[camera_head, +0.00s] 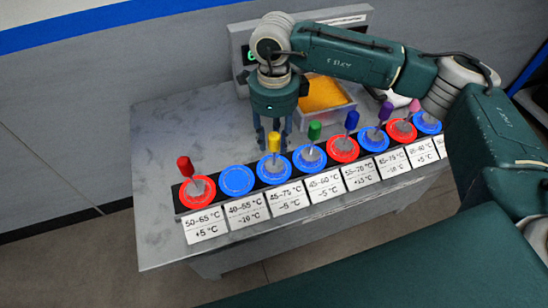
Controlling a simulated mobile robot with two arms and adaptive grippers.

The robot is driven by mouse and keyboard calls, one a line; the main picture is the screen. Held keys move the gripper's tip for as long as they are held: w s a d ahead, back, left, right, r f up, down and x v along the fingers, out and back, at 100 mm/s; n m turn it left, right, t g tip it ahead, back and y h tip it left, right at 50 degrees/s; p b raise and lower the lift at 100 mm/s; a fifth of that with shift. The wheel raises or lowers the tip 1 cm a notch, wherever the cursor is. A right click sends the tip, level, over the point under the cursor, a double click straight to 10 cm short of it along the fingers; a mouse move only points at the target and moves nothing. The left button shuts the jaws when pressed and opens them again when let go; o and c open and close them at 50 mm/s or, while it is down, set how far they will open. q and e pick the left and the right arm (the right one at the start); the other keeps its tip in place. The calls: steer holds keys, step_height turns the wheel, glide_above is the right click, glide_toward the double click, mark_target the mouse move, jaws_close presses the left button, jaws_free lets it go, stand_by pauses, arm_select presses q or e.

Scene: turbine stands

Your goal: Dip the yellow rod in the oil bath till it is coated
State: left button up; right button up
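The yellow rod (274,141) stands upright in a blue round holder (274,171) on the dark strip along the table's front. My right gripper (274,134) points down from above, with its two fingers apart on either side of the yellow rod's top. It looks open, with small gaps beside the rod. The oil bath (349,105) is an open square container of orange-yellow liquid behind the row, right of my gripper; my arm crosses above it and hides part of it. My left gripper is not in view.
A red rod (184,167) is at the left end, beside an empty blue holder (237,180). Green (314,131), blue (351,120), purple (385,111) and pink (414,105) rods stand to the right. Temperature cards (246,212) line the front. The table's left (165,130) is clear.

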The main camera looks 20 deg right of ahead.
jaws_close()
steer(key=shift+r, duration=0.7)
steer(key=shift+r+p, duration=0.5)
steer(key=shift+r, duration=0.3)
steer(key=shift+r, duration=0.1)
